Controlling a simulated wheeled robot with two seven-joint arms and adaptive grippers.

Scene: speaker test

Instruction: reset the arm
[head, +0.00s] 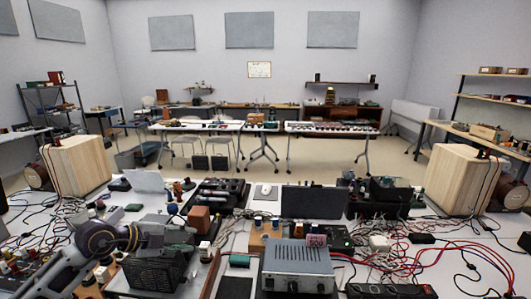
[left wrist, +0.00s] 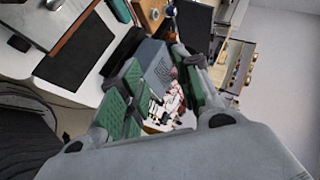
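My left arm comes in from the lower left in the head view, and its gripper (head: 166,244) is over the cluttered left part of the near bench (head: 232,268). In the left wrist view, the left gripper (left wrist: 160,86) has its green-padded fingers apart. A grey box (left wrist: 154,62) and small parts show beyond the gap, and I see nothing held. I cannot tell how far the fingers are from the items around them. My right arm and gripper are not in view.
Near the gripper are a dark vented box (head: 155,274) and a brown block (head: 199,220). A grey power unit (head: 297,266), a dark panel (head: 314,202) and red cables stand further right. Wooden speaker boxes stand left (head: 78,165) and right (head: 462,180). Open floor lies behind the bench.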

